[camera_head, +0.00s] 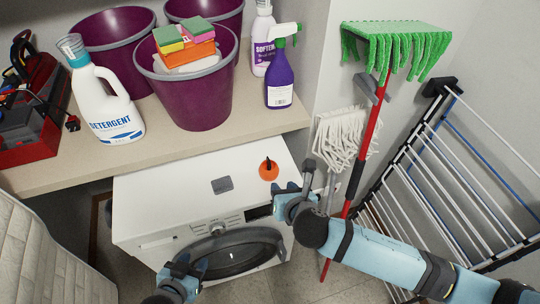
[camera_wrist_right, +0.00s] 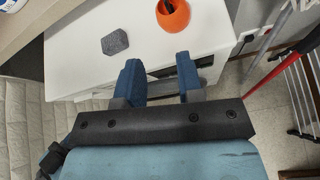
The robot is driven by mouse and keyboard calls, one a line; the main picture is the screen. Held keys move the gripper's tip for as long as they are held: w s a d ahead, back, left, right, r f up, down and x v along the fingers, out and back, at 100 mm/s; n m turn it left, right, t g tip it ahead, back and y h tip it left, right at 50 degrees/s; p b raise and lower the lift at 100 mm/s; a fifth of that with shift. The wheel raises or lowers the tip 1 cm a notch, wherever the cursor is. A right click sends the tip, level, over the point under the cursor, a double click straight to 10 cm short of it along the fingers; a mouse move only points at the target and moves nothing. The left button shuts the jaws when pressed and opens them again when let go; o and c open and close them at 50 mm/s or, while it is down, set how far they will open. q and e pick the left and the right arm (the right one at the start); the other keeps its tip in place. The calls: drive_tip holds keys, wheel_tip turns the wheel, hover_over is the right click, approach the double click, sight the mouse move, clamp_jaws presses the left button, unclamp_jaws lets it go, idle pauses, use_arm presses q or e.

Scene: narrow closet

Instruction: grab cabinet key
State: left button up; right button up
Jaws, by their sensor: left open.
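I cannot make out a cabinet key for certain in either view. An orange cup (camera_head: 268,174) with a dark thin item standing in it sits on top of the white washing machine (camera_head: 150,205). The cup also shows at the top of the right wrist view (camera_wrist_right: 174,19). My right gripper (camera_head: 284,190) is at the machine's front right corner, nearer than the cup and apart from it. In the right wrist view its two blue fingers (camera_wrist_right: 160,62) are spread with nothing held between them. My left gripper (camera_head: 183,265) is open, low in front of the machine's round door.
A small grey block (camera_head: 222,185) lies on the machine left of the cup. The shelf (camera_head: 175,146) above holds purple buckets (camera_head: 190,100), detergent (camera_head: 105,108), a spray bottle (camera_head: 280,80) and a red toolbox (camera_head: 25,140). Mops (camera_head: 366,150) and a drying rack (camera_head: 450,170) crowd the right.

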drive_tip(key=w+n, duration=0.2)
approach(269, 161)
drive_tip(key=f+x, duration=0.1)
drive_tip(key=x, duration=0.4)
drive_tip(key=shift+h, duration=0.3)
drive_tip(key=x, duration=0.2)
drive_tip(key=p+x, duration=0.1)
drive_tip(key=x, duration=0.1)
drive_tip(key=shift+w+a+r, duration=0.2)
drive_tip(key=shift+w+r, duration=0.1)
clamp_jaws()
